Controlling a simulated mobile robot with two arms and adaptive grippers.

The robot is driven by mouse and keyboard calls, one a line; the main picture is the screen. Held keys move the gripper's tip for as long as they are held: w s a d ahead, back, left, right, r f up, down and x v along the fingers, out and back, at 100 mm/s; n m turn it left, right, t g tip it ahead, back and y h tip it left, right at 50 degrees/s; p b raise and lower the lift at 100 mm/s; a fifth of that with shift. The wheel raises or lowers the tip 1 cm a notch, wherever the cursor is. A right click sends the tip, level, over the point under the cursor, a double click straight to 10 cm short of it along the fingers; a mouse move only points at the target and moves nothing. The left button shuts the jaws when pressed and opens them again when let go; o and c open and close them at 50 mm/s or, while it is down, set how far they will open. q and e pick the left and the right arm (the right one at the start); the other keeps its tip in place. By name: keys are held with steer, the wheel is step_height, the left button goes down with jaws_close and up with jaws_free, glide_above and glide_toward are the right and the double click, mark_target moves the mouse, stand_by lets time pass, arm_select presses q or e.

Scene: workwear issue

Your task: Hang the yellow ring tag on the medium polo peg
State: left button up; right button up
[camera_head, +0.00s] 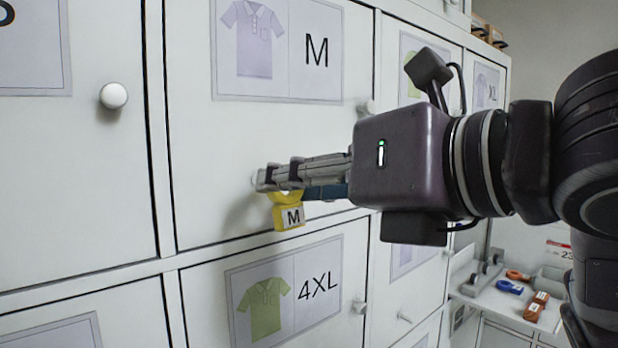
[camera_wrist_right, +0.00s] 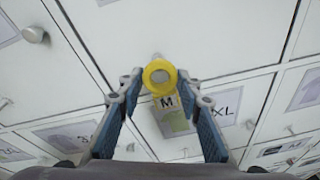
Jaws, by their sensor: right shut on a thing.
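The yellow ring tag (camera_head: 287,212), marked M, hangs upright from my right gripper (camera_head: 268,181), whose fingers are shut on it close to the white door with the M polo sign (camera_head: 276,50). In the wrist view, the ring (camera_wrist_right: 159,75) sits between the fingertips (camera_wrist_right: 158,84), its opening facing me. A small pale peg (camera_wrist_right: 157,56) shows at the ring's upper edge. I cannot tell whether the ring is around the peg. The fingers largely hide that spot in the head view. My left gripper is not in view.
A white knob (camera_head: 113,95) is on the left door; another (camera_head: 366,106) is partly behind my right arm. The 4XL door (camera_head: 287,290) is below. A shelf at the lower right holds blue (camera_head: 509,287) and orange (camera_head: 537,305) tags.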

steer(key=shift+p+x, duration=0.3)
steer(key=shift+x, duration=0.45)
steer(key=shift+w+a+r+p, duration=0.1)
steer(key=shift+w+a+p, duration=0.25)
steer(key=shift+w+p, duration=0.1)
steer(key=shift+b+x, duration=0.75)
steer(key=shift+b, duration=0.3)
steer(key=o, duration=0.9)
